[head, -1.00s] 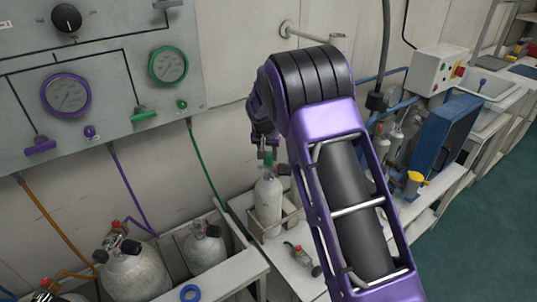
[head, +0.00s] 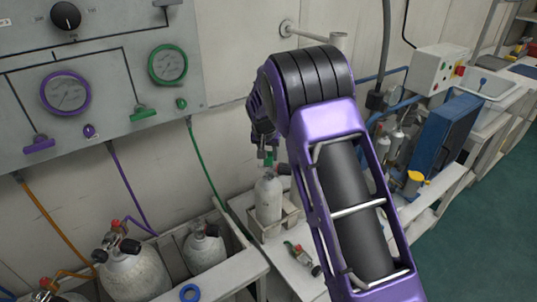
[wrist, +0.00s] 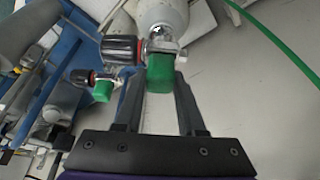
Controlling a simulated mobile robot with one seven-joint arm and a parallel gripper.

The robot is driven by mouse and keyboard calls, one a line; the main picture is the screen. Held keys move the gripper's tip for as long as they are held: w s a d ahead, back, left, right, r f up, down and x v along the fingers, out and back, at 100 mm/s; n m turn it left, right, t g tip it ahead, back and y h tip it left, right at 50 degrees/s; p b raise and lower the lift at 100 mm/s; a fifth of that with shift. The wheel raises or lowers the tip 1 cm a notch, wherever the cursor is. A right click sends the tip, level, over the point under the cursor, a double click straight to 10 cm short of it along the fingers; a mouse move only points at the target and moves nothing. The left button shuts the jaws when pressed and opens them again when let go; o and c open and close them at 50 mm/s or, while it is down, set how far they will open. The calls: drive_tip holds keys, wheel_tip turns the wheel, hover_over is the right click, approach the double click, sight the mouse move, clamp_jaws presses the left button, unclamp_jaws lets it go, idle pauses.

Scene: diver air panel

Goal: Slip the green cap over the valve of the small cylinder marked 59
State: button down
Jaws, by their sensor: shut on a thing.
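The small white cylinder (head: 268,203) stands upright in a low tray on the bench, and its shoulder (wrist: 165,14) shows at the top of the wrist view. I cannot read a number on it. Its metal valve has a dark knob (wrist: 122,48) at the side. The green cap (wrist: 160,72) is between my gripper's (wrist: 161,80) fingertips and lines up with the valve end, apparently touching it. I cannot tell how far it goes over the valve. In the head view the cap (head: 269,158) is just above the cylinder, partly hidden by my gripper (head: 266,148).
A second valve with a green end (wrist: 102,92) is close on the left in the wrist view. A loose fitting (head: 302,257) lies on the bench before the cylinder. Larger cylinders (head: 134,273) stand at left. A green hose (head: 204,165) hangs behind, below the gauge panel (head: 100,60).

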drive_tip(key=shift+f, duration=0.3)
drive_tip(key=shift+c, duration=2.1)
unclamp_jaws()
drive_tip(key=v, duration=1.7)
drive_tip(key=shift+r+p, duration=0.2)
drive_tip(key=shift+p, duration=0.1)
drive_tip(key=shift+a, duration=0.1)
